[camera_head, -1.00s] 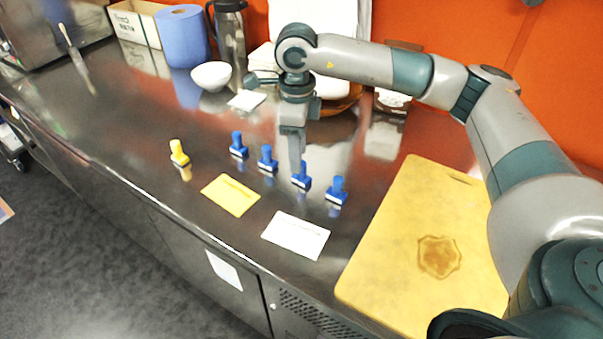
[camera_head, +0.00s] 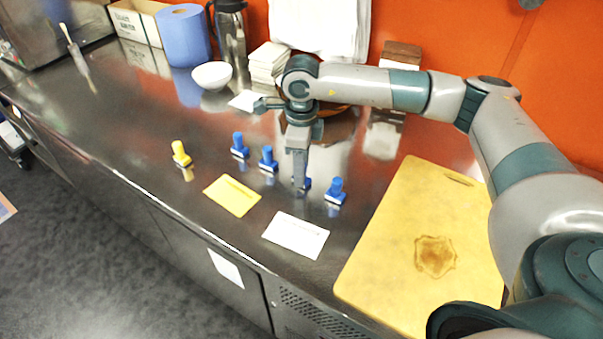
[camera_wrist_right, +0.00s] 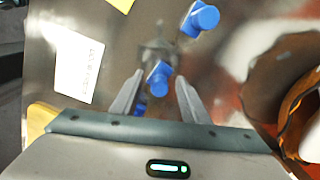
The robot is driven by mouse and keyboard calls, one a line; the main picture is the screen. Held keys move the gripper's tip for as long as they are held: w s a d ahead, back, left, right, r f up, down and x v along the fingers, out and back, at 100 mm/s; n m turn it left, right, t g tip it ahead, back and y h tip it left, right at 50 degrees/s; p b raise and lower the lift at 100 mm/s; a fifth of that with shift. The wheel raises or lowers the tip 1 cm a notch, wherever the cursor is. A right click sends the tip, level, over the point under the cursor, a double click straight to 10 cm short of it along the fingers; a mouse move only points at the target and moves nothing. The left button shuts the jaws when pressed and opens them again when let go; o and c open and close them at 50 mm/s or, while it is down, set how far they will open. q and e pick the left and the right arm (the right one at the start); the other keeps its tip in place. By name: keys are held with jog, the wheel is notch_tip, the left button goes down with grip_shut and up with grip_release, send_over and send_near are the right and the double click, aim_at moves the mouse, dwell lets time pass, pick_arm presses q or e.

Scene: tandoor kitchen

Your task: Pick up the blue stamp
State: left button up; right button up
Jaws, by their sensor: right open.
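Several blue stamps stand upright in a slanting row on the steel counter: one at the far left (camera_head: 239,145), one beside it (camera_head: 267,159), one mostly hidden behind my gripper (camera_head: 308,184), and one at the right end (camera_head: 335,191). My right gripper (camera_head: 299,187) points down over the partly hidden one and is open. In the right wrist view a blue stamp (camera_wrist_right: 160,77) shows between the open fingertips; I cannot tell whether they touch it. My left gripper is out of view.
A yellow stamp (camera_head: 180,154) stands left of the row. A yellow card (camera_head: 231,195) and a white card (camera_head: 295,235) lie in front. A cutting board (camera_head: 395,255) is at right. A white bowl (camera_head: 212,75) and blue roll (camera_head: 183,37) stand behind.

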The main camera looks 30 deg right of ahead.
jog(key=shift+c, duration=0.2)
grip_shut()
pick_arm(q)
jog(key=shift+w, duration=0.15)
pick_arm(e)
jog(key=shift+r, duration=0.15)
